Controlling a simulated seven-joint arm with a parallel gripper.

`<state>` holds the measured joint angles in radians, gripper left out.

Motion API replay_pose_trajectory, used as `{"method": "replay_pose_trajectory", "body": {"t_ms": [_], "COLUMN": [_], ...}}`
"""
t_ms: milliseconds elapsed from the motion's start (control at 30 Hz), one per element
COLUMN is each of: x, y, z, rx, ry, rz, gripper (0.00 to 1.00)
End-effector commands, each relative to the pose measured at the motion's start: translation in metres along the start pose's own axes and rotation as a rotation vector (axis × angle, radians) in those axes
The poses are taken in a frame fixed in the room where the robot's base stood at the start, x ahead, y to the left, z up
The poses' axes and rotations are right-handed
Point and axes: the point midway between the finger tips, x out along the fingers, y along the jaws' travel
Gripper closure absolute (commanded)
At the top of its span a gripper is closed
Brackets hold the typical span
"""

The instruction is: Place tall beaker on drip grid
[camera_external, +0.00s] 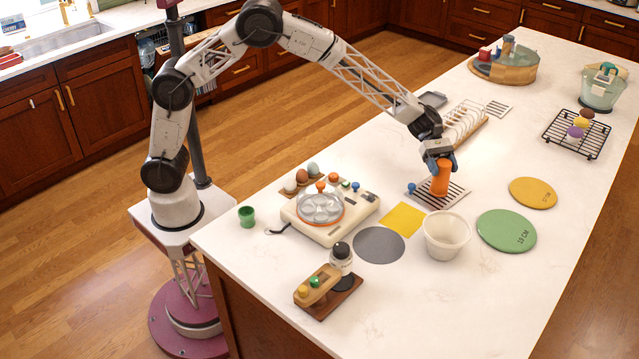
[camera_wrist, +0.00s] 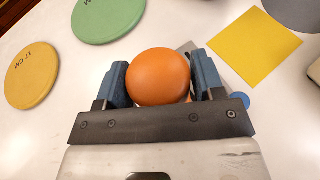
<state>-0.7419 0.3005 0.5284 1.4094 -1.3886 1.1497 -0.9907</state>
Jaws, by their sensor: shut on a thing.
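The tall beaker is an orange cylinder (camera_external: 440,180), upright over the striped drip grid (camera_external: 456,199) on the white counter. Its round top (camera_wrist: 158,76) fills the middle of the wrist view. My gripper (camera_external: 438,163) is shut on the beaker from above, with a blue finger on each side; it also shows in the wrist view (camera_wrist: 160,84). The beaker's base overlaps the grid in the outside view. I cannot tell whether it touches the grid or hangs just above it. In the wrist view the beaker and fingers hide most of the grid.
A blue ball (camera_external: 412,187) is at the grid's left edge. A white tub (camera_external: 446,236), yellow square (camera_external: 403,219), green disc (camera_external: 507,231) and yellow disc (camera_external: 533,193) lie nearby. A white rack (camera_external: 465,122) stands behind, and an egg cooker (camera_external: 330,215) at left.

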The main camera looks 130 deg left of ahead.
Motion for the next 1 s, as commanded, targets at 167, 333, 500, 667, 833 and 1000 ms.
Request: {"method": "replay_pose_trajectory", "body": {"t_ms": [167,333,500,667,833,1000], "x": [-0.0001,0.0009,0.0010,0.0010,0.0009,-0.0027], "y": [0.0001,0.0001,0.0001,0.0001,0.0001,0.0003], "z": [0.0005,-0.0020,-0.0024,-0.0024,-0.0020,0.0007], "rx": [0.000,0.000,0.000,0.000,0.000,0.001], "ry": [0.000,0.000,0.000,0.000,0.000,0.000], "rz": [0.000,0.000,0.000,0.000,0.000,0.001], "gripper": [0.62,0.62,0.18,0.12,0.12,0.12]}}
